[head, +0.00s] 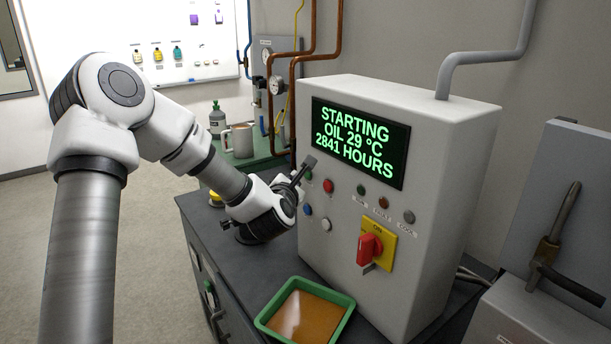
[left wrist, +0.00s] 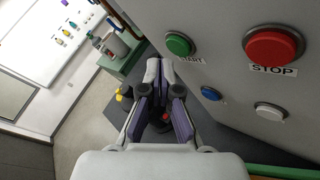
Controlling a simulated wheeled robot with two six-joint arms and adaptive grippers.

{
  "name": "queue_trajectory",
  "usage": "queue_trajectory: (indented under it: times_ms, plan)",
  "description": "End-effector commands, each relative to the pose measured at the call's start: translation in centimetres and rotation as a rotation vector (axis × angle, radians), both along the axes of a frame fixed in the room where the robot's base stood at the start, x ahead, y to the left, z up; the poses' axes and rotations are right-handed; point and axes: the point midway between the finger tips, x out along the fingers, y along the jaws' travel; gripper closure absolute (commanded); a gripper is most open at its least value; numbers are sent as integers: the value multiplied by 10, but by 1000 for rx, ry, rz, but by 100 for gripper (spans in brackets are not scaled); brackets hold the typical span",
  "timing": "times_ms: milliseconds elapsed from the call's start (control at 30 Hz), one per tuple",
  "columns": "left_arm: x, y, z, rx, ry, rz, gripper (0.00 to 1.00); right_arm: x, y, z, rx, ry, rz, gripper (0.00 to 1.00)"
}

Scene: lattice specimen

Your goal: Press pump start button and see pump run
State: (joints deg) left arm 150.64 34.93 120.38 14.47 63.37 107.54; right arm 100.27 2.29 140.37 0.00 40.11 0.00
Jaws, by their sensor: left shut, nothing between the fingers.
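The pump control cabinet (head: 285,243) is a light grey box on a dark bench. Its display (head: 357,142) reads "STARTING, OIL 29 °C, 2841 HOURS". The green button marked START (left wrist: 179,44) and the red button marked STOP (left wrist: 272,46) sit side by side; the red one also shows in the head view (head: 328,186). My left gripper (head: 304,168) is shut and empty beside the green button. In the left wrist view its fingertips (left wrist: 160,72) are left of and below that button, seemingly apart from it. I cannot make out the pump or whether it turns.
A red rotary switch on a yellow plate (head: 370,249) reads ON. A green tray of brown liquid (head: 261,319) stands in front of the cabinet. Behind are a mug (head: 242,142), a bottle (head: 217,120) and copper pipes (head: 293,100). A grey lever unit (head: 583,200) is at right.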

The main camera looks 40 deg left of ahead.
Motion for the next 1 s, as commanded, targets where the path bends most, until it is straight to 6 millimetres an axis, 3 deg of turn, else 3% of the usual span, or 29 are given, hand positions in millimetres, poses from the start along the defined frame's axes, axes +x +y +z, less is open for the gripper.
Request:
queue_trajectory:
  times_ms: [267, 700, 1000]
  plan:
    - [-5, 2, 1, -3, -2, 2, 100, 0, 0, 0, 0, 0, 0, 100]
    - [-45, 13, 1, -5, -1, 1, 100, 0, 0, 8, 0, 0, 0, 100]
    - [-48, 14, 0, 0, 0, 1, 100, 0, 0, 8, 0, 0, 0, 100]
